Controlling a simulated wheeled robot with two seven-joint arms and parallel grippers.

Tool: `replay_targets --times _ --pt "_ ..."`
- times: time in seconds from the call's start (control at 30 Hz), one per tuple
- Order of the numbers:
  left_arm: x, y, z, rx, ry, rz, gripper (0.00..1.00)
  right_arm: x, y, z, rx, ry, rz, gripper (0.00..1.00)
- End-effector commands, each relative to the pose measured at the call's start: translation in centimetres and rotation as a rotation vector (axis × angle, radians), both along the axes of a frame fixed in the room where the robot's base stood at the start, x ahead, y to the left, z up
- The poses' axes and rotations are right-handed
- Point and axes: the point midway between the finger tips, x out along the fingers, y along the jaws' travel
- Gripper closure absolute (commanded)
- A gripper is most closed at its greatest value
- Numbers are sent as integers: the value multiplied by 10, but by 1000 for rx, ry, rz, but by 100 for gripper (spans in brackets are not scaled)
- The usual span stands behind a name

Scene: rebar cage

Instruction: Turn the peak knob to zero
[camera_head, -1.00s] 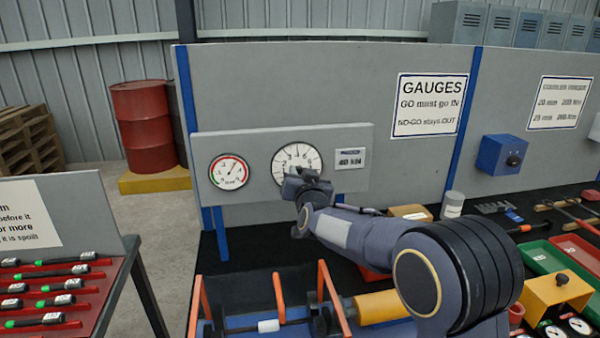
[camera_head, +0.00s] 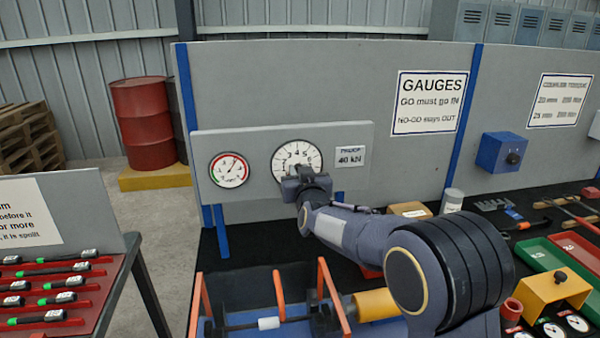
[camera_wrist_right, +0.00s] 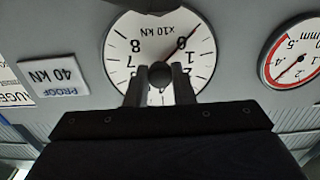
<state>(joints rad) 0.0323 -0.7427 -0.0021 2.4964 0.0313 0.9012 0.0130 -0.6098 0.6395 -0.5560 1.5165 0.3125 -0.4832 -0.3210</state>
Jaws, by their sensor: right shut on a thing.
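The large white gauge (camera_head: 297,152), marked x10 kN, is on the grey panel. It appears upside down in the right wrist view (camera_wrist_right: 150,28). Its small dark peak knob (camera_wrist_right: 160,74) is at the dial's centre, between the two fingers of my right gripper (camera_wrist_right: 160,84). The gripper is shut on it. A thin red hand (camera_wrist_right: 192,38) runs from the centre toward the upper right of this view, beside the 0; whether it is exactly on the mark I cannot tell. In the head view, my right gripper (camera_head: 306,180) covers the knob and the dial's lower part.
A smaller red-rimmed gauge (camera_head: 229,170) is left of the large one, and a PROOF 40 kN label (camera_head: 351,157) is right of it. Below stands a rig with orange bars (camera_head: 279,297) and a yellow cylinder (camera_head: 375,305). A blue box (camera_head: 502,153) is on the right panel.

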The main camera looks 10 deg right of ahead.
Motion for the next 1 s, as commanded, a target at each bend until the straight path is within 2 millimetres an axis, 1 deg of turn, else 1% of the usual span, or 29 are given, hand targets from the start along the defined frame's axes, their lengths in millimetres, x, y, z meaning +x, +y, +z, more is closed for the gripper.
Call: replay_targets --times 0.03,0.07,0.2,0.23,0.47,0.57,0.67,0.9,1.0 --pt "0 0 0 0 0 0 27 0 0 -2 -2 5 1 100" --pt "0 0 0 0 0 0 27 0 0 -2 -2 5 1 77" --pt "0 0 0 0 0 0 27 0 0 -2 -1 4 1 58" --pt "0 0 0 0 0 0 27 0 0 -2 -1 3 1 56" --pt "0 0 0 0 0 0 27 0 0 -1 1 1 0 56" --pt "0 0 -2 0 0 0 27 -4 0 -1 1 2 1 56" --pt "0 0 -6 0 0 0 27 -17 1 -1 4 1 2 56" --pt "0 0 -13 0 0 0 27 -58 1 -2 4 1 2 56" --pt "0 0 -14 0 0 0 27 -70 1 -1 3 2 2 56"
